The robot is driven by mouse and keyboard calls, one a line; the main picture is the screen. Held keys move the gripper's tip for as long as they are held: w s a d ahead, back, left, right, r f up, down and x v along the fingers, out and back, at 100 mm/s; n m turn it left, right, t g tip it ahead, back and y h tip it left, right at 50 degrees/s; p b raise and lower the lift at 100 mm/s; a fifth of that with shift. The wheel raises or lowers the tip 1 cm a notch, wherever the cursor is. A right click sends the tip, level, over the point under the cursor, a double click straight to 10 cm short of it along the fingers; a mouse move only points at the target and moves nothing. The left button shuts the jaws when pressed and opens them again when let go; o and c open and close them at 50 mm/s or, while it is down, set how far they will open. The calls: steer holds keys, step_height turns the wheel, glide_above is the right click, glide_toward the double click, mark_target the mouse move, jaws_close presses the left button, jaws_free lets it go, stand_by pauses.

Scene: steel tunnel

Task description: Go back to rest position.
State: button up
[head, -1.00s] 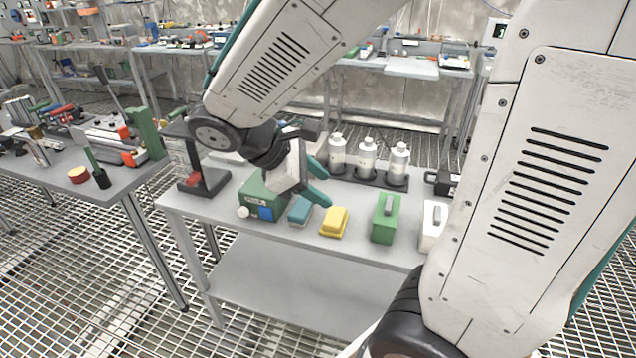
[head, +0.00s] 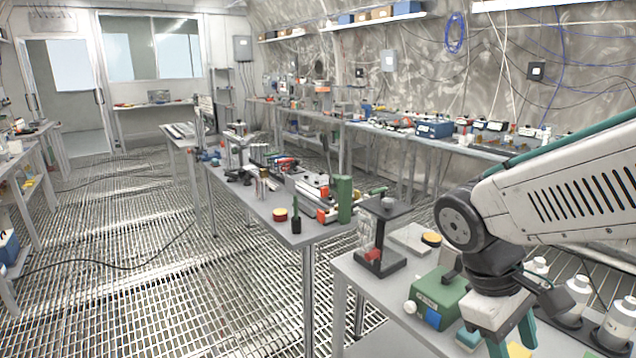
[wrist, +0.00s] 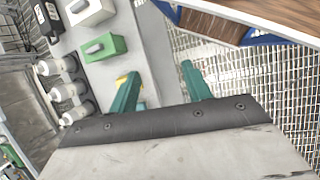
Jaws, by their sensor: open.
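My gripper (head: 512,338) is at the lower right of the head view, above the front of the grey bench, its teal fingers pointing down and partly cut off by the frame edge. In the wrist view my gripper (wrist: 160,82) shows two teal fingers spread apart with nothing between them. One finger overlaps the bench edge and hides most of a small yellow block (wrist: 121,81). The other finger is over the grated floor.
A green box with a white knob (head: 437,294), a black stand (head: 381,240) and white bottles (head: 614,324) stand on the bench near my arm. A cluttered bench (head: 262,205) is to the left. Open grated floor (head: 120,260) lies further left.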

steer(key=s+a+r+m+t+y, duration=0.1)
steer(key=s+r+m+t+y, duration=0.3)
steer(key=s+r+m, duration=0.1)
steer(key=shift+s+a+r+m, duration=0.15)
steer(key=shift+s+a+m, duration=0.15)
steer(key=shift+s, duration=0.3)
stand_by(0.5)
